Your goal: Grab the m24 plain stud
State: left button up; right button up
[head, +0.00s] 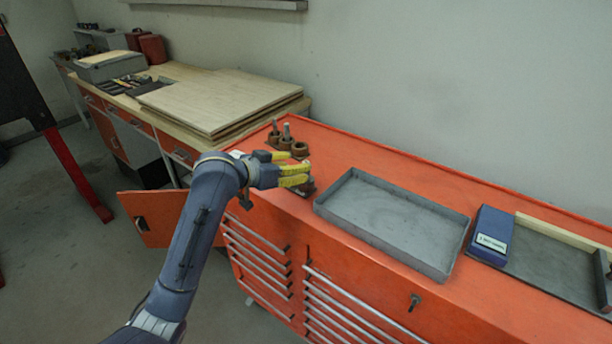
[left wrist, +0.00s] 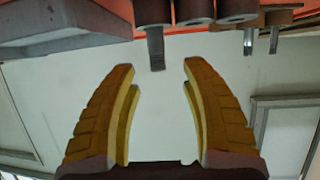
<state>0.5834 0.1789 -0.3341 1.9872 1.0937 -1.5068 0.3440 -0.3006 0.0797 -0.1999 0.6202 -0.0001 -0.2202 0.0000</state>
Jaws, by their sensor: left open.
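Several short metal studs stand upright in brown round holders on the orange cabinet top. In the head view one stud (head: 287,130) and another stud (head: 275,125) show behind my left gripper (head: 308,174). I cannot tell by look which one is the M24 plain stud. The left wrist view appears upside down. There, my open, empty left gripper (left wrist: 156,68) has a grey stud (left wrist: 156,50) in line with the gap between its yellow fingers, just beyond the tips. Two more studs (left wrist: 249,40) (left wrist: 274,38) are to the right. My right gripper is out of view.
A brown ring-shaped holder (head: 300,149) stands near the studs. An empty grey tray (head: 435,259) lies right of the gripper on the orange cabinet (head: 350,145). A blue box (head: 490,235) is farther right. Wooden boards (head: 215,98) lie on the bench behind.

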pick_arm(q)
jog(key=shift+x, duration=2.6)
jog(key=shift+s+f, duration=0.15)
grip_shut()
